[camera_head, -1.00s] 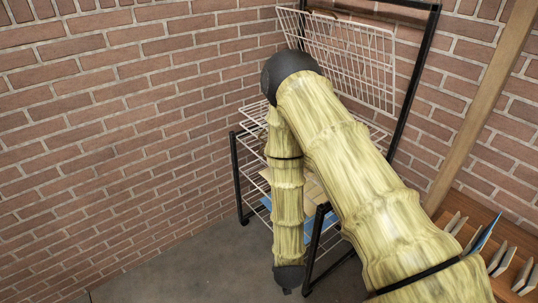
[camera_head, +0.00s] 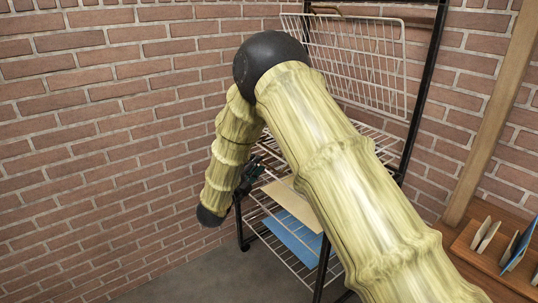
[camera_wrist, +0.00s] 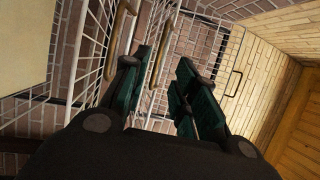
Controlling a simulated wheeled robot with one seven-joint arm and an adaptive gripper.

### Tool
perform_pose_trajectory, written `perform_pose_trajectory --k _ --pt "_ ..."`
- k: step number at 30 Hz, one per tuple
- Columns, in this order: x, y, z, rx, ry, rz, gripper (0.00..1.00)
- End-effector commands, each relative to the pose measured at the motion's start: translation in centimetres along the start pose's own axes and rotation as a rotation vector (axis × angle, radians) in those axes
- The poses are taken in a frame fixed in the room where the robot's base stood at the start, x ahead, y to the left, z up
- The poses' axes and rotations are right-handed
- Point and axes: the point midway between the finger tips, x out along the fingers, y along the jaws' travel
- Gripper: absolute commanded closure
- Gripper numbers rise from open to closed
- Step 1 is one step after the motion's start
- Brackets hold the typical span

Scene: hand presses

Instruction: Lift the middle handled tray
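A wire rack with a black frame (camera_head: 420,95) stands in the brick corner. Its upper wire tray (camera_head: 365,65) is tilted up steeply, with a wooden handle on its top edge. Lower wire shelving (camera_head: 375,138) is partly hidden by my arm; I cannot tell for certain which level is the middle tray. My gripper (camera_head: 250,172) is at the rack's left front side. In the wrist view my gripper (camera_wrist: 167,88) has its green fingers apart. One wooden handle (camera_wrist: 161,58) appears between the fingers, without visible contact; another wooden handle (camera_wrist: 121,38) is to their left.
A beige sheet (camera_head: 293,203) and a blue sheet (camera_head: 292,240) lie low in the rack. A wooden holder (camera_head: 480,262) with upright boards stands at the right. Brick walls close in behind and left. Grey floor (camera_head: 205,275) is clear at the front left.

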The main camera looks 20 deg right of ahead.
Motion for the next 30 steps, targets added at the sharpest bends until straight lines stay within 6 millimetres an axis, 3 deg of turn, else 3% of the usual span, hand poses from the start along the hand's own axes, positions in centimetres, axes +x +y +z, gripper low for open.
perform_pose_trajectory --k 18,30 --pt "8.7 0.0 -0.1 -0.002 0.0 0.0 0.72" --pt "10.5 0.1 -0.1 -0.004 -0.001 0.001 0.72"
